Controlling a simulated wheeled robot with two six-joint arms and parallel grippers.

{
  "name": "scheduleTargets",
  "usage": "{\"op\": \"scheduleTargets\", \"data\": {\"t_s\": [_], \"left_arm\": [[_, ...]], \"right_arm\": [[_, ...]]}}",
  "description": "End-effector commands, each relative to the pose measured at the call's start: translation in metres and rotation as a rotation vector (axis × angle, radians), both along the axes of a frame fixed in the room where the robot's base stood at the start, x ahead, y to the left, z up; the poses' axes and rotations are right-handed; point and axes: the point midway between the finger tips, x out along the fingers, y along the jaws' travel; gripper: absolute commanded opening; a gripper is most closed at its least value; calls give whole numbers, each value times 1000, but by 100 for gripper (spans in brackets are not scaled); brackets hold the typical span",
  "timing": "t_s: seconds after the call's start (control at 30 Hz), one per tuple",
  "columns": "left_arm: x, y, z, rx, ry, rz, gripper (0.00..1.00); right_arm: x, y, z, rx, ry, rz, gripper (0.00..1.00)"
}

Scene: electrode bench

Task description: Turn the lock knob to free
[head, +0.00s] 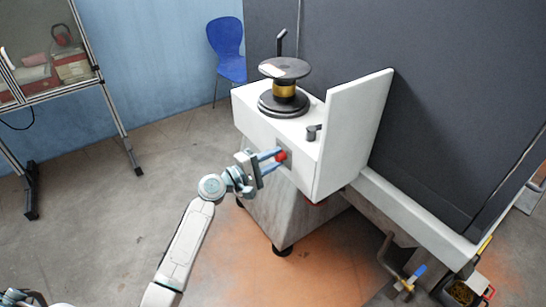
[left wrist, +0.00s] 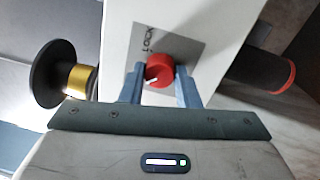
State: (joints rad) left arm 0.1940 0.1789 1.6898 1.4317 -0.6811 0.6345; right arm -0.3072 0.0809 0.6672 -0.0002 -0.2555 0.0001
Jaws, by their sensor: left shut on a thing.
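The red lock knob (head: 282,156) is on the front face of the white bench unit (head: 255,125). In the left wrist view the knob (left wrist: 158,72) sits on a grey plate (left wrist: 180,40) with small lettering that seems to read "LOCK". A pale pointer mark shows on the knob. My left gripper (head: 275,158) is shut on the knob, with one blue finger on each side; its fingers also show in the left wrist view (left wrist: 160,85). My right gripper does not show clearly in either view.
A black disc on a brass-coloured post (head: 284,90) stands on top of the unit. A dark lever (head: 313,132) sits near the white upright panel (head: 355,115). A blue chair (head: 227,45) stands behind. Open floor lies at left.

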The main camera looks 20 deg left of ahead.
Motion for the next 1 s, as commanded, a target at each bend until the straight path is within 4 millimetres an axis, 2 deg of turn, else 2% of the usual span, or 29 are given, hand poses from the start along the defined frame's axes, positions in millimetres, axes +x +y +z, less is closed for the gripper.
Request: {"op": "scheduleTargets", "data": {"t_s": [0.5,0.53,0.63,1.0], "left_arm": [[0,0,-1,-16,14,0,6],[0,0,-1,-16,14,0,31],[0,0,-1,-16,14,0,51],[-4,4,-2,-13,13,1,51]], "right_arm": [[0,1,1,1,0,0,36],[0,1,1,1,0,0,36],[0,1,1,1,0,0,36],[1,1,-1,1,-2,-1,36]]}}
